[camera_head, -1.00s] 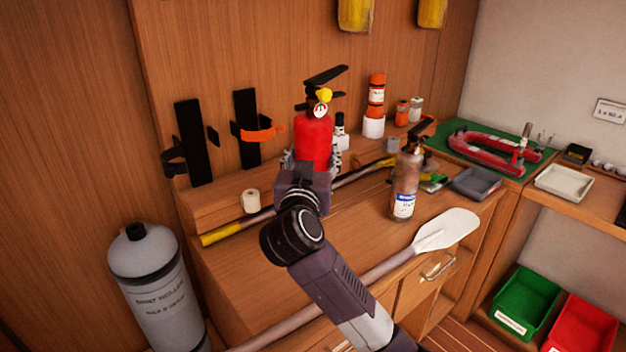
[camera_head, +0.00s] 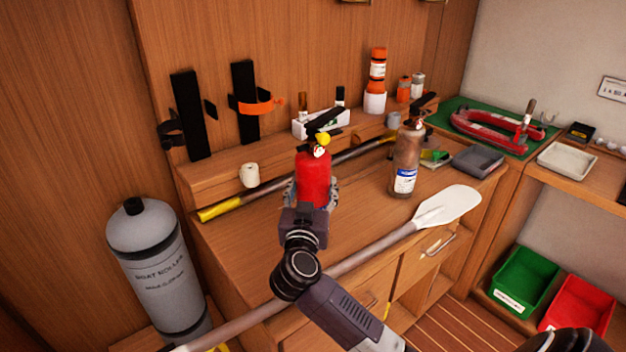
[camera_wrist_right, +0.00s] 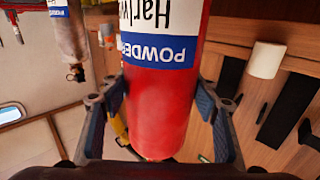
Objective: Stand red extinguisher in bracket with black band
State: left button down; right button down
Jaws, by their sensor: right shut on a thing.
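The red extinguisher (camera_head: 314,180) with its black handle and yellow gauge is upright over the bench top, in front of the raised shelf. My right gripper (camera_head: 312,196) is shut around its body. In the right wrist view the red body (camera_wrist_right: 160,105) fills the middle, with a finger on each side, and its label reads upside down. I cannot tell whether its base touches the bench. The bracket with the black band (camera_head: 190,115) is on the back panel at the far left, empty, left of the extinguisher. My left gripper is not in view.
A bracket with an orange band (camera_head: 244,100) stands just right of the black-banded one. A white roll (camera_head: 249,175) and a yellow-ended pole (camera_head: 270,187) lie before them. A brown extinguisher (camera_head: 407,160) stands to the right. A paddle (camera_head: 447,207) crosses the bench front.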

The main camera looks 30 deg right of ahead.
jog(key=shift+f, duration=1.45)
jog(key=c, duration=1.1)
grip_release()
jog(key=shift+f, duration=0.45)
jog(key=o, duration=0.4)
jog(key=shift+s+r, duration=0.1)
jog(key=shift+s, duration=0.05)
jog(key=shift+c, duration=0.2)
jog(key=b+v, duration=0.1)
jog(key=v, duration=1.1)
jog(key=shift+a, duration=0.1)
